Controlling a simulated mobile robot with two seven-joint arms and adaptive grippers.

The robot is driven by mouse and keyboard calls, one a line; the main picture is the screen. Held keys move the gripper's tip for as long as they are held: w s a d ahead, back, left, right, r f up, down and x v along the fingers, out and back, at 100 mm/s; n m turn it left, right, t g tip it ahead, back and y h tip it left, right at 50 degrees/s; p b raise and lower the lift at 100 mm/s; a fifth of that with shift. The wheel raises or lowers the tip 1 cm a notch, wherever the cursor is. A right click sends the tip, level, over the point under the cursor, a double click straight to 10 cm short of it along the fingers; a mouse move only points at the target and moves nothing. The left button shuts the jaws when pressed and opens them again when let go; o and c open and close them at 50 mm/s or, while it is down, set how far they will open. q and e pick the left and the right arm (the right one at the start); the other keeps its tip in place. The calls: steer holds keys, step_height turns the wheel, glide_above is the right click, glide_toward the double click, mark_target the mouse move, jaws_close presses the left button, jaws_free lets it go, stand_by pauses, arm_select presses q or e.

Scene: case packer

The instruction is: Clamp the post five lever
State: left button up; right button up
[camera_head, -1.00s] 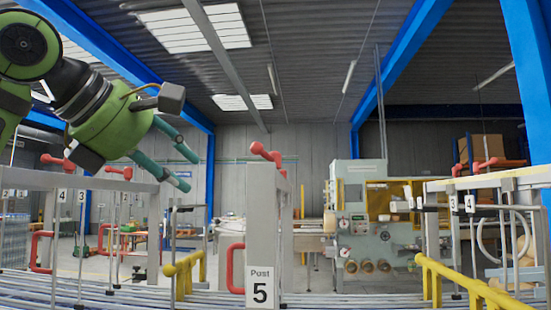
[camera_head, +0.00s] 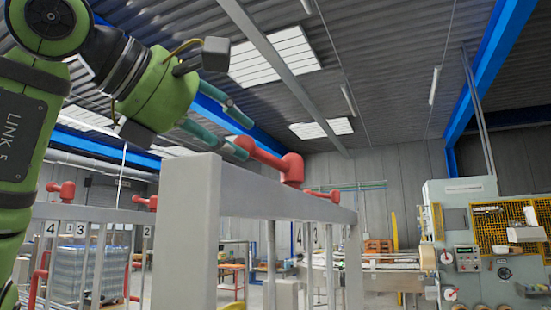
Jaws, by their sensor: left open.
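A red lever (camera_head: 270,160) sits on top of the grey rail frame near the middle of the view. Its arm points up and left from a thick red pivot. The post's number label is not visible now. My left gripper (camera_head: 241,137) comes in from the upper left with two teal fingers, open and apart. Its fingertips are close to the lever's free end in the picture; I cannot tell whether they touch it. My right gripper is not in view.
A grey upright (camera_head: 186,235) and its rail fill the near centre. Further red levers (camera_head: 61,190) top posts labelled 4, 3 and 2 at left. A packing machine (camera_head: 470,240) stands at right. Open air lies above the rail.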

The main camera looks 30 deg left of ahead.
mark_target(252, 150)
arm_select(q)
steer(key=shift+w, duration=0.3)
steer(key=shift+w+d+f+p, duration=0.15)
steer(key=shift+w+f+p, duration=0.1)
steer(key=shift+w+p, duration=0.35)
steer(key=x, duration=0.3)
steer(key=shift+w, duration=0.15)
steer(key=shift+w+d, duration=0.1)
steer(key=shift+w, duration=0.05)
steer(key=shift+s, duration=0.4)
steer(key=c, duration=0.7)
jaws_close()
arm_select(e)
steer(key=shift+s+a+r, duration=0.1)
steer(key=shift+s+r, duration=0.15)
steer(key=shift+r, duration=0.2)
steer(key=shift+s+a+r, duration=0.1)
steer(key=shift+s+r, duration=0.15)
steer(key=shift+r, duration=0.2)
